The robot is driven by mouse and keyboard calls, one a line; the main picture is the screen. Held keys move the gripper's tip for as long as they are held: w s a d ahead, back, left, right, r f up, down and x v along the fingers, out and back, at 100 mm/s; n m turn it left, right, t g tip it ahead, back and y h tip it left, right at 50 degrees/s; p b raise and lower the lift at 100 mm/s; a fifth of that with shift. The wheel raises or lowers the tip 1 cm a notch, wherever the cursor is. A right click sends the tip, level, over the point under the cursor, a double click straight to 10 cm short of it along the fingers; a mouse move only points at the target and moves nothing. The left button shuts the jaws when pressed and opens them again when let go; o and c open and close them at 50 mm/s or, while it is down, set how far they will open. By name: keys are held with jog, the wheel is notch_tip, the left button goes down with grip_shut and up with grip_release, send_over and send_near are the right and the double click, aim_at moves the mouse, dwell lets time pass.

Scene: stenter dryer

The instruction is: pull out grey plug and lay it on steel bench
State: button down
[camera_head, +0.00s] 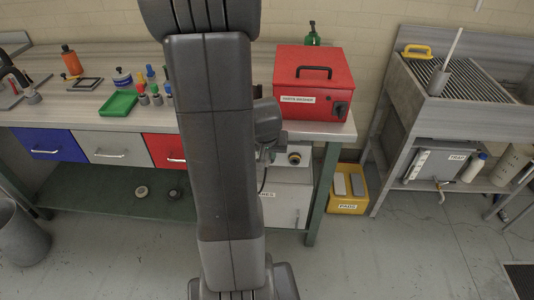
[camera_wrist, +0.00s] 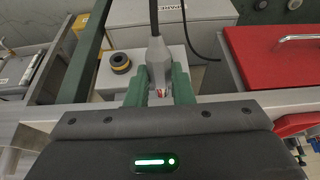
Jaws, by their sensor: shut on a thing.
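In the wrist view, the grey plug (camera_wrist: 157,57) is between the green fingers of my gripper (camera_wrist: 159,88), which is shut on it. A black cable runs from the plug to the top of the picture. A small red and white marking shows near the plug's front end. I cannot tell whether the plug is still seated in a socket. In the head view my arm hides the plug and most of the gripper. The long grey-topped bench (camera_head: 60,114) on green legs runs behind my arm. Another metal bench (camera_head: 400,95) stands at the right. I cannot tell which is the steel bench.
A red case (camera_head: 313,85) stands on the long bench's right end. A green tray (camera_head: 118,103) and several small items lie left of my arm. A pale box (camera_head: 290,195) with a yellow-black round fitting (camera_head: 294,155) is below the bench edge, beside a yellow bin (camera_head: 346,207).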

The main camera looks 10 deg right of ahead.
aim_at(267, 154)
jog(key=shift+r+p, duration=3.1)
jog(key=shift+r, duration=1.15)
